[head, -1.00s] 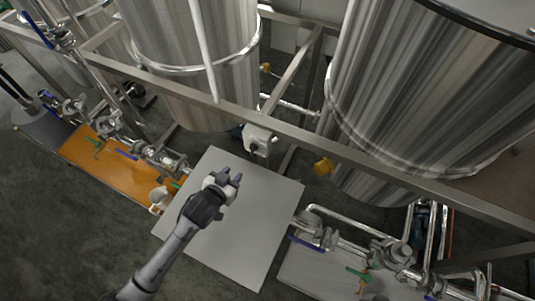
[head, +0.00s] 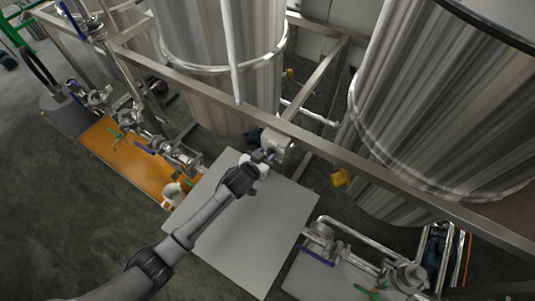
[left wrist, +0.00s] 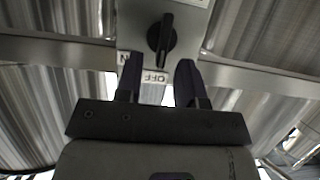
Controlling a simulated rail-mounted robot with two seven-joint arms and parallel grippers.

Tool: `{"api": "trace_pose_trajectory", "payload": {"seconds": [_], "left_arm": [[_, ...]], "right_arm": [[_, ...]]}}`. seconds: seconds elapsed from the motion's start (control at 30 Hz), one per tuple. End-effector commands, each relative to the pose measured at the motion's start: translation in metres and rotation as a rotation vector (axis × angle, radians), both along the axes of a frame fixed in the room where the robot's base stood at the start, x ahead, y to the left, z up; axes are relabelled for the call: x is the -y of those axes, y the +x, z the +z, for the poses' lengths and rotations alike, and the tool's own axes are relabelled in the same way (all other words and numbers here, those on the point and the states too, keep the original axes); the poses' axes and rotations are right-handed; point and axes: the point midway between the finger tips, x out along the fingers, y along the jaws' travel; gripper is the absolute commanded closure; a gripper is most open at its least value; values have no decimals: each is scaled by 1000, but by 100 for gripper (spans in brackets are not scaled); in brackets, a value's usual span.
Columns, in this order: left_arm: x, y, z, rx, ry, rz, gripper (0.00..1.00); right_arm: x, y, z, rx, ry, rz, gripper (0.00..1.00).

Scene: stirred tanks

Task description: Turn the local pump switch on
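The pump switch box (head: 277,146) is a pale grey box on the steel frame rail between the two large tanks. In the left wrist view its black rotary knob (left wrist: 161,38) shows, with a label reading OFF (left wrist: 154,77) and a second label (left wrist: 124,58), partly hidden by a finger, ending in N. My left gripper (head: 266,160) is right in front of the box. In the left wrist view its two dark fingers (left wrist: 160,80) are apart with nothing between them, short of the knob. The knob's long grip appears roughly upright in that picture. My right gripper is not in view.
A flat light-grey panel (head: 245,225) lies below my left arm. An orange panel (head: 113,160) with pipes and valves is to the left, and more pipework (head: 340,250) is at lower right. The steel rail (head: 335,148) crosses between the tanks (head: 440,90).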

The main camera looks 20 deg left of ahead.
Motion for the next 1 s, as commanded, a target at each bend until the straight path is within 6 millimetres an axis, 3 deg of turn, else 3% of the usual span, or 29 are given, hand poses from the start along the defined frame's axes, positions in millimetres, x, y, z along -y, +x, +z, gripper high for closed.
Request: {"api": "trace_pose_trajectory", "payload": {"seconds": [0.2, 0.6, 1.0], "left_arm": [[2, 14, -6, 0, 1, 0, 65], [3, 16, -7, 0, 1, 0, 65], [3, 16, -7, -1, 1, 0, 100]], "right_arm": [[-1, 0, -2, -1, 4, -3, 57], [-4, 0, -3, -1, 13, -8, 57], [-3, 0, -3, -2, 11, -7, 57]]}}
